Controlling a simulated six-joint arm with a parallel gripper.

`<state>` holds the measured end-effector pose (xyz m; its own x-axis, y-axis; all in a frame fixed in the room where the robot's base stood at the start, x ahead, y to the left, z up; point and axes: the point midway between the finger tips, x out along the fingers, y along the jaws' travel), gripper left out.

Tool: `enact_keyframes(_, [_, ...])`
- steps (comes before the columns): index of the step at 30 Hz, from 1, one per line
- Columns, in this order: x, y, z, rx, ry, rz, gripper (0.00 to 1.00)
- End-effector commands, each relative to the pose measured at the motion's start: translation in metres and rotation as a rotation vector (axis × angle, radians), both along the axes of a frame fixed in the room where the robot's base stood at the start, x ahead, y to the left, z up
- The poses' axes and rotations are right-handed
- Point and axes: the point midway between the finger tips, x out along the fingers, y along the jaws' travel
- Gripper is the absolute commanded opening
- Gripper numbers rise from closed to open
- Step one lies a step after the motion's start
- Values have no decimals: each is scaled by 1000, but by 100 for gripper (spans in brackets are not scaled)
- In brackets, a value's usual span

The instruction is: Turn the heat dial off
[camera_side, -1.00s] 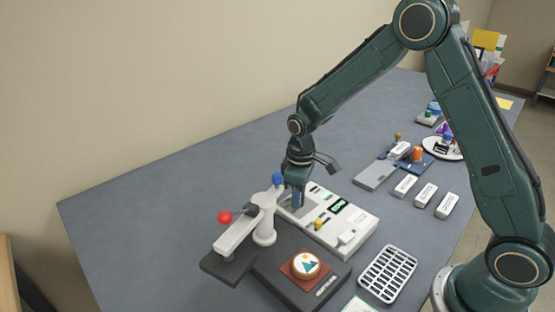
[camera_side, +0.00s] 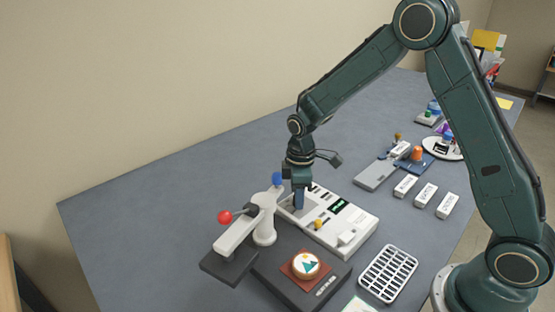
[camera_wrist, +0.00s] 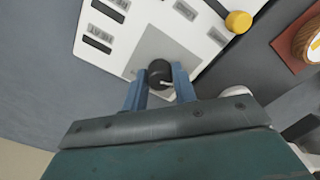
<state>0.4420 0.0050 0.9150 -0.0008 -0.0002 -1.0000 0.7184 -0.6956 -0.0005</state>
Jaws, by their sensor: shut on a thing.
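The heat dial (camera_wrist: 160,73) is a small black round knob with a pale pointer mark. It stands on a grey square of the white control panel (camera_wrist: 130,45). In the wrist view my gripper (camera_wrist: 161,80) is shut on the dial, one blue finger on each side. In the side view my gripper (camera_side: 298,205) points straight down at the left part of the white panel (camera_side: 362,221), and the dial is hidden behind the fingers. In the wrist view the pointer mark faces roughly right, towards the right finger.
A white post with a red-knobbed lever (camera_side: 225,217) and a blue knob (camera_side: 278,179) stands close left of my gripper. A yellow knob (camera_side: 318,223) sits on the panel. A dark base with a round badge (camera_side: 306,264) and a white grid rack (camera_side: 388,273) are in front.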

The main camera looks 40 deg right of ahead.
Motion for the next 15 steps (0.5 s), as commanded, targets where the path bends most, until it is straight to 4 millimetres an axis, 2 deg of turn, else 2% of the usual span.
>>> enact_keyframes(1, [1,1,1,1,-4,2,5])
enact_keyframes(2, [1,1,1,1,-4,2,32])
enact_keyframes(5, [1,0,1,1,-4,1,49])
enact_keyframes(15, [0,0,1,0,-1,0,49])
